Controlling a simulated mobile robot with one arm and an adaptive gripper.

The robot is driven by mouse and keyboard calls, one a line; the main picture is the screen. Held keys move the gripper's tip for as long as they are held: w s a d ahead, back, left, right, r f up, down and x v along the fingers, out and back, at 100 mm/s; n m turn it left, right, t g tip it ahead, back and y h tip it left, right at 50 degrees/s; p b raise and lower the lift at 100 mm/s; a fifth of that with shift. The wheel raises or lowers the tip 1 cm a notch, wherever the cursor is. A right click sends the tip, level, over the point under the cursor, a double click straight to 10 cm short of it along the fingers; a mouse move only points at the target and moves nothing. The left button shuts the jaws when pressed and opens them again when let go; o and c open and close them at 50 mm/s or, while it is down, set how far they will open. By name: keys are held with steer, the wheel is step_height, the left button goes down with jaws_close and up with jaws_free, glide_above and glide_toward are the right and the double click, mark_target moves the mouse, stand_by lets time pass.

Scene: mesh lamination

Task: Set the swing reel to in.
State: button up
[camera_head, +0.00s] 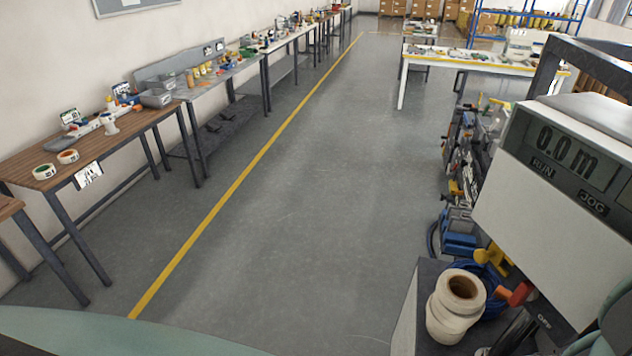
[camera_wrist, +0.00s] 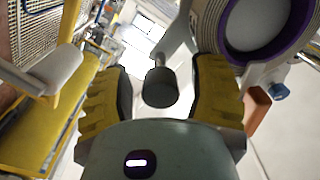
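I cannot clearly pick out the swing reel or its in position in either view. In the wrist view, my gripper (camera_wrist: 160,100) is open, its two yellow fingers with dark inner pads standing wide apart. A dark grey rounded knob (camera_wrist: 160,87) on a light metal stem shows between the fingers, with a gap on each side. I cannot tell how deep it lies between them. In the head view, a white control box (camera_head: 560,190) at the right has a display reading 0.0 m, with RUN and JOG labels. My gripper is not clearly seen there.
A roll of pale tape (camera_head: 455,305) stands on a grey surface below the box, near blue and yellow parts. Wooden-topped benches (camera_head: 95,150) line the left wall. The grey floor (camera_head: 310,180) between is clear. A yellow frame (camera_wrist: 45,135) with mesh lies left in the wrist view.

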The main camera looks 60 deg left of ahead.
steer(key=shift+o, duration=0.2)
steer(key=shift+s, duration=0.1)
steer(key=v, duration=0.7)
steer(key=shift+a, duration=0.25)
stand_by(0.3)
